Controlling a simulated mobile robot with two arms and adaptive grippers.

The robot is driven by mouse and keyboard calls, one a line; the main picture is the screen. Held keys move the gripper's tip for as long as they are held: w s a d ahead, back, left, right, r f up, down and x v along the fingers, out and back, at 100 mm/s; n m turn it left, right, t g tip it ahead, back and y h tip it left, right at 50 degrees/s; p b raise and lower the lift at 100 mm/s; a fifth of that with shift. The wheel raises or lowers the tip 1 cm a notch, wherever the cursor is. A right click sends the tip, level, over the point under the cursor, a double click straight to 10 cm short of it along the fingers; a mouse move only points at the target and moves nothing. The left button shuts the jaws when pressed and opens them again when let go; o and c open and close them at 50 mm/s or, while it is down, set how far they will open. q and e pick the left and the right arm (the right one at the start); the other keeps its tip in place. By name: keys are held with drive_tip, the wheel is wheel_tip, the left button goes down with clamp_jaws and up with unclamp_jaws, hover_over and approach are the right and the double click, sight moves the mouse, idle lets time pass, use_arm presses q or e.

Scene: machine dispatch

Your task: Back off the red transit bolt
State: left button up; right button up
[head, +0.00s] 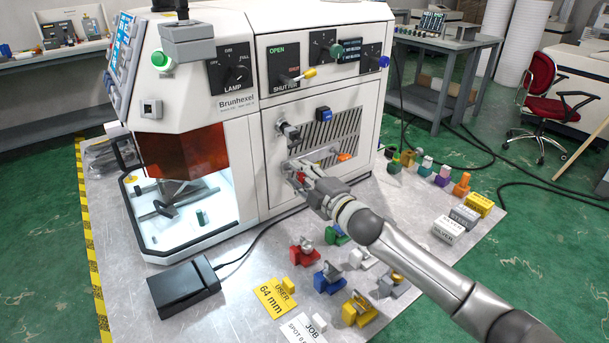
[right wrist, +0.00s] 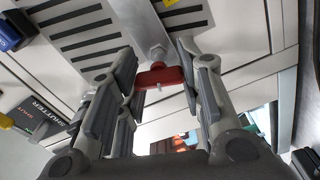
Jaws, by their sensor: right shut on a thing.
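The red transit bolt (right wrist: 160,76) has a red cross handle on a grey metal stem and sits at the vented front panel of the white Brunhexel machine (head: 231,125). My right gripper (head: 303,175) reaches the panel from the right. In the head view only a small red part of the bolt (head: 301,177) shows, with the fingers covering the rest. My left gripper is not in view.
A grey bar (head: 318,156) crosses the vent near the bolt. Knobs and a shutter lever (head: 290,79) stick out above. Several coloured fixtures, such as a red one (head: 303,253), stand on the metal table below. A black box (head: 184,288) lies at the front left.

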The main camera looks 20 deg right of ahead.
drive_tip(key=shift+n, duration=0.3)
drive_tip(key=n, duration=0.2)
drive_tip(key=shift+n, duration=0.4)
drive_tip(key=shift+n+p, duration=0.3)
drive_tip(key=shift+n, duration=0.7)
drive_tip(key=shift+n, duration=1.1)
drive_tip(key=n, duration=0.2)
drive_tip(key=shift+f+n+p, duration=0.15)
drive_tip(key=shift+n+p, duration=0.2)
drive_tip(key=shift+n, duration=0.05)
